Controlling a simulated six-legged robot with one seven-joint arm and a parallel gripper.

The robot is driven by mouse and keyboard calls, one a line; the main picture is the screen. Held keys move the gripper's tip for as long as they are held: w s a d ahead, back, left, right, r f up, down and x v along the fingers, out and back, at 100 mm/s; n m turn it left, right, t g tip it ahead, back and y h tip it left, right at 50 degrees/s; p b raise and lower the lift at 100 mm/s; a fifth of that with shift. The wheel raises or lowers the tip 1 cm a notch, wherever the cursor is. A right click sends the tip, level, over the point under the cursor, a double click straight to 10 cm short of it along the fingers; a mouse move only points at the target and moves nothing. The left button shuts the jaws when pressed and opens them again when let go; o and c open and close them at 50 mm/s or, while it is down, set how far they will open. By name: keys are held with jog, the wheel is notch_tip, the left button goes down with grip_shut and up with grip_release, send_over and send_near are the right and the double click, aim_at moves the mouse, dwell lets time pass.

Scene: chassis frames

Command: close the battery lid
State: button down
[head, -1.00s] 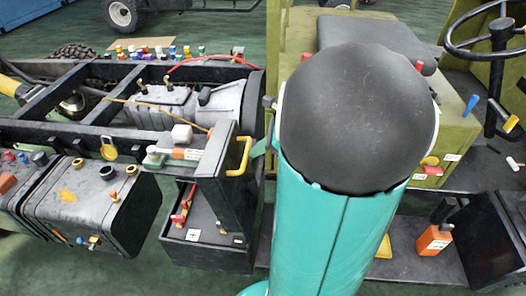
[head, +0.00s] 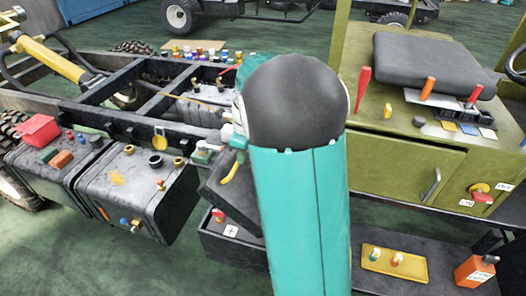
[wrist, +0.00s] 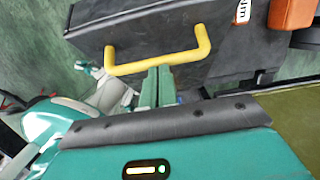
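The black battery box (head: 232,246) hangs on the chassis side, left of my teal arm, with a "+" label on it. Its dark lid (head: 214,186) is tilted over the box, partly lowered, with a gap below it. The yellow lid handle (head: 229,173) is partly hidden by my arm. In the wrist view the handle (wrist: 155,62) crosses the tips of my gripper (wrist: 156,70). The two teal fingers lie close together, side by side, at the bar. They look shut, with nothing visible between them. Whether they touch the handle is unclear.
A dark tank (head: 135,195) with caps is left of the box. The olive cabinet (head: 395,170) stands right of my arm. Below it, a shelf carries a yellow tray (head: 394,263) and an orange bottle (head: 475,271). Open green floor lies at lower left.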

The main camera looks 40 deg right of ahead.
aim_at(220, 160)
jog(key=w+a+f+g, duration=0.1)
jog(key=w+f, duration=0.1)
jog(key=w+a+f+g+h, duration=0.1)
jog(key=w+a+f, duration=0.1)
jog(key=f, duration=0.1)
jog(key=w+a+f+g+h, duration=0.1)
jog(key=w+f, duration=0.1)
jog(key=shift+a+f, duration=0.2)
jog(key=shift+a, duration=0.05)
jog(key=w+a+f+g+h, duration=0.1)
jog(key=w+f, duration=0.1)
jog(key=f, duration=0.4)
jog(key=w+a+f+g+h, duration=0.1)
jog(key=w+a+f, duration=0.1)
jog(key=f, duration=0.4)
jog(key=shift+w+a+f+g, duration=0.2)
jog(key=shift+w+a+g, duration=0.05)
jog(key=shift+a+g, duration=0.05)
jog(key=shift+f, duration=0.15)
jog(key=shift+s, duration=0.1)
